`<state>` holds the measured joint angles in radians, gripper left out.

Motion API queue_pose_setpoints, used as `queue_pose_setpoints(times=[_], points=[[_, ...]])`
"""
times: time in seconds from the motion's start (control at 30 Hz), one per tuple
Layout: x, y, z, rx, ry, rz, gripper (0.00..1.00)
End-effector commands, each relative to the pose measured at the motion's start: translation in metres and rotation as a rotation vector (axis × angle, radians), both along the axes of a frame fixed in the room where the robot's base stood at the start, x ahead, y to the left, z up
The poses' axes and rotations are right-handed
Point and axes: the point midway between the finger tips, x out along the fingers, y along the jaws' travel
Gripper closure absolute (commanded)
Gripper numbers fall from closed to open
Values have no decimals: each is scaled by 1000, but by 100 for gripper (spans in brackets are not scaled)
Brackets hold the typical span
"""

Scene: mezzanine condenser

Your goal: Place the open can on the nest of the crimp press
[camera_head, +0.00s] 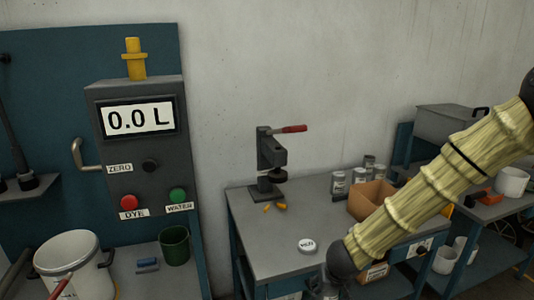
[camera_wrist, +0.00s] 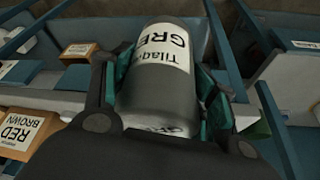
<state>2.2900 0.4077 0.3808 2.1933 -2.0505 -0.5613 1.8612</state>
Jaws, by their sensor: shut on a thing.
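The crimp press (camera_head: 268,158) is a dark upright frame with a red-handled lever, standing on the grey bench near the wall. Its nest, low at the base (camera_head: 264,191), looks empty, though it is small in view. My gripper (camera_wrist: 168,85) is shut around a grey metal can (camera_wrist: 158,100) with a white label reading "GRE". The can's open end cannot be made out. In the head view my arm reaches down to the front of the bench, right of and nearer than the press; the gripper is mostly cut off at the bottom edge.
A white round lid (camera_head: 307,246) lies on the bench (camera_head: 265,230). Small orange pieces (camera_head: 280,206) lie beside the press. Several cans (camera_head: 338,182) and a cardboard box (camera_head: 371,199) stand to the right. A dispenser panel (camera_head: 135,145) stands at left. The bench between lid and press is mostly clear.

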Motion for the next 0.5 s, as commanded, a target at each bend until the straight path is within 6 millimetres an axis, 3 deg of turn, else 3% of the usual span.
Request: queue_pose_setpoints(times=[0.17,0.5], points=[[-9,-1,-13,1,6,6,94],[-46,-1,-60,-2,14,10,94]])
